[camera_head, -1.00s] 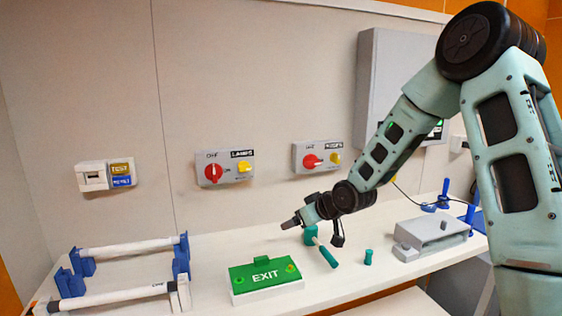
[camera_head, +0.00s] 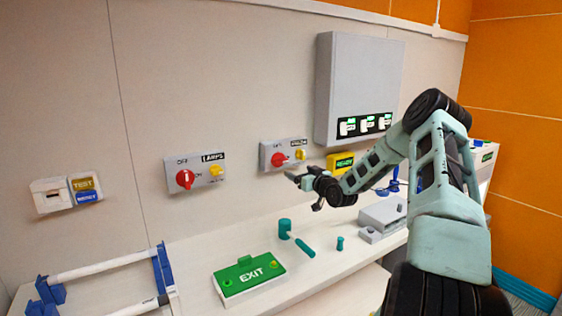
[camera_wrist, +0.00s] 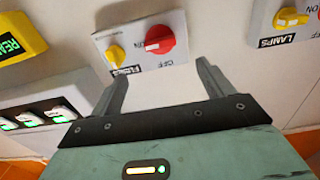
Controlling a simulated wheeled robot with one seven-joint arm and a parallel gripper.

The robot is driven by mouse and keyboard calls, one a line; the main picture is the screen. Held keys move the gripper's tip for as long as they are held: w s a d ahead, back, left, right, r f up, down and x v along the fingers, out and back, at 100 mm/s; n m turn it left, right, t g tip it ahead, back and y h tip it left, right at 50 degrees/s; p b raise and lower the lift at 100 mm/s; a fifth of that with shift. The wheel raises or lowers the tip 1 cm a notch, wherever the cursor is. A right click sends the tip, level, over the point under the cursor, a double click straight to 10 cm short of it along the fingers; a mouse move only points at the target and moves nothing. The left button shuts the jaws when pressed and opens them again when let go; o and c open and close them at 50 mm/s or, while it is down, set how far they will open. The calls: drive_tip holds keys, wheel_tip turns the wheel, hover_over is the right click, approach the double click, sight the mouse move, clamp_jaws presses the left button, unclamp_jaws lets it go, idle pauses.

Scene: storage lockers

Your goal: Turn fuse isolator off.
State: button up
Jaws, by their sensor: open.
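A grey isolator box (camera_head: 287,154) on the wall carries a red knob (camera_head: 279,159) and a smaller yellow knob (camera_head: 299,155). In the wrist view its label (camera_wrist: 124,70) appears to read FUSES, upside down. My gripper (camera_head: 292,177) is open and empty, just below and in front of this box. It also shows in the wrist view (camera_wrist: 162,70), apart from the knob.
A similar LAMPS box (camera_head: 195,173) is to the left. A grey cabinet (camera_head: 358,85) with switches and a yellow READY box (camera_head: 341,162) are to the right.

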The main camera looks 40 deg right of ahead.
sight(282, 162)
drive_tip(key=p+x, duration=0.3)
drive_tip(key=x, duration=0.9)
drive_tip(key=shift+w+p, duration=0.3)
drive_tip(key=c, duration=1)
